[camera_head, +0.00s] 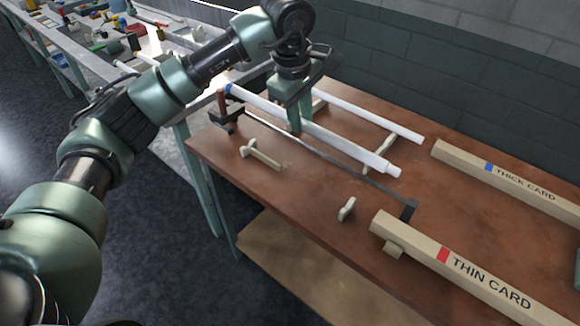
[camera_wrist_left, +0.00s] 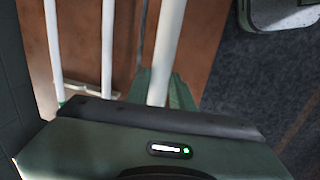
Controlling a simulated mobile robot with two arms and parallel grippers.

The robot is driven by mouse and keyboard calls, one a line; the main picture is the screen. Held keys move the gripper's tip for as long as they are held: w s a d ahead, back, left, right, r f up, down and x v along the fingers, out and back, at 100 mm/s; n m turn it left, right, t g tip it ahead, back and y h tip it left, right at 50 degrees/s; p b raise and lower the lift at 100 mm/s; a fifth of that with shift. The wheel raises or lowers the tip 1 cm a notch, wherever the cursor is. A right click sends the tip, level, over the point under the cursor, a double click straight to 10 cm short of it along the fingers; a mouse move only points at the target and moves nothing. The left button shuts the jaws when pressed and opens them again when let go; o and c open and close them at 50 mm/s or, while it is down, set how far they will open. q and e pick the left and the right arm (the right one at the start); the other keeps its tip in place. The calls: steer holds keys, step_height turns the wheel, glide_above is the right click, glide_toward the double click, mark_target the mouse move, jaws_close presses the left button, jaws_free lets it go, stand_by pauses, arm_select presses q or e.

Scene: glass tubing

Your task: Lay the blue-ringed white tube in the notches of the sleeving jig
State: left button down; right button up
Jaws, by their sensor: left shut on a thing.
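The blue-ringed white tube (camera_head: 345,145) slants from upper left to lower right in the head view, its blue ring at the upper-left end. My left gripper (camera_head: 294,118) points down and is shut on it near the middle. In the left wrist view the tube (camera_wrist_left: 168,45) runs into the green jaws. A dark rod (camera_head: 330,160) with a dark stand at its left end and a bracket at its right lies in front of the tube. Small pale wooden supports (camera_head: 262,156) stand in front of the rod. I cannot tell which parts form the notched jig.
Another white tube (camera_head: 370,117) lies behind on pale crosspieces. A grey wall is behind the brown table (camera_head: 330,270); a cluttered bench (camera_head: 130,40) stands at upper left.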

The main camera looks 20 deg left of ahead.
arm_select(q)
step_height(320, 180, down, 15)
steer(key=p, duration=0.3)
steer(key=shift+a, duration=0.1)
steer(key=shift+f, duration=0.1)
steer(key=shift+f+b, duration=0.6)
steer(key=shift+b, duration=0.2)
steer(key=c, duration=1.2)
jaws_free()
steer(key=shift+c, duration=0.2)
steer(key=shift+r, duration=0.1)
